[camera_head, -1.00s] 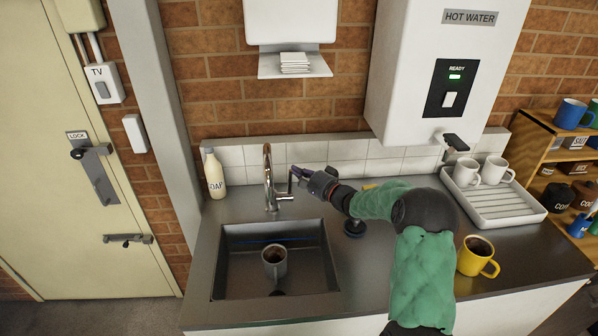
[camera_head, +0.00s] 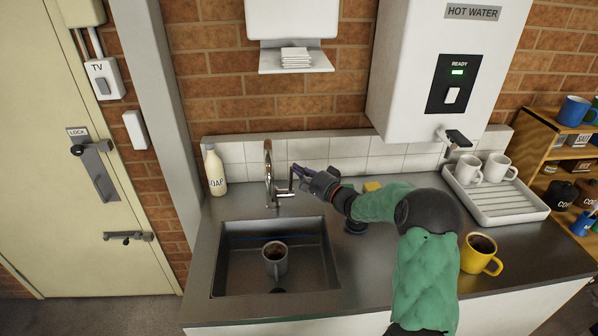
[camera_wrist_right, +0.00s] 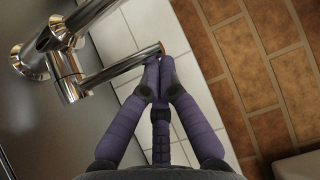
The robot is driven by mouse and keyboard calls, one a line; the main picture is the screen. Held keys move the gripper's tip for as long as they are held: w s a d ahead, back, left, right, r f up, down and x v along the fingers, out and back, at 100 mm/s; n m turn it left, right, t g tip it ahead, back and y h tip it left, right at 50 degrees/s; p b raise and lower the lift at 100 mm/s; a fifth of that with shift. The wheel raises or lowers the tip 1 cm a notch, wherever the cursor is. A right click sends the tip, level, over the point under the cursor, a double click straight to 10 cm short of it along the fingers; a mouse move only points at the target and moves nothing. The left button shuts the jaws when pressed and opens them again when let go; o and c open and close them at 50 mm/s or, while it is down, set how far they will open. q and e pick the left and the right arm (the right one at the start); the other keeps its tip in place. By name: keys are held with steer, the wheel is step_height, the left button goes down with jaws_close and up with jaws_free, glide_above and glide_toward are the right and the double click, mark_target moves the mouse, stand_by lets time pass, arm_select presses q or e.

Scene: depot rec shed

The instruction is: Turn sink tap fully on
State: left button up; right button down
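The chrome sink tap (camera_head: 268,172) stands behind the sink (camera_head: 222,262), its spout upright and curved. Its side lever points right; in the right wrist view the lever (camera_wrist_right: 112,72) runs from the tap body to my fingertips. My right gripper (camera_head: 298,174) is beside the tap. In the right wrist view its purple fingers (camera_wrist_right: 158,75) are together, with the lever's end just at their tips. They look in contact with it, but I cannot tell if it is pinched. No water stream is visible. My left gripper is not in view.
A grey mug (camera_head: 274,262) sits in the sink. A yellow sponge (camera_head: 372,186) lies behind my right arm. A yellow mug (camera_head: 480,257) and a drying rack (camera_head: 505,212) with white mugs are at right.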

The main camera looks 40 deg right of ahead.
steer(key=shift+s, duration=0.1)
steer(key=s, duration=0.1)
steer(key=a+n+t, duration=0.1)
steer(key=s, duration=0.1)
steer(key=shift+s+a+f+n+t+y+b, duration=0.25)
steer(key=shift+s+a+n+t+y+b, duration=0.05)
steer(key=shift+s+a+b, duration=0.1)
steer(key=shift+s+a+f+p, duration=0.4)
steer(key=shift+s+f+p, duration=0.1)
steer(key=shift+s, duration=0.15)
steer(key=shift+s+a+f+p, duration=0.4)
steer(key=shift+s+f, duration=0.1)
steer(key=shift+s, duration=0.1)
steer(key=shift+a+f, duration=0.1)
steer(key=shift+f, duration=0.05)
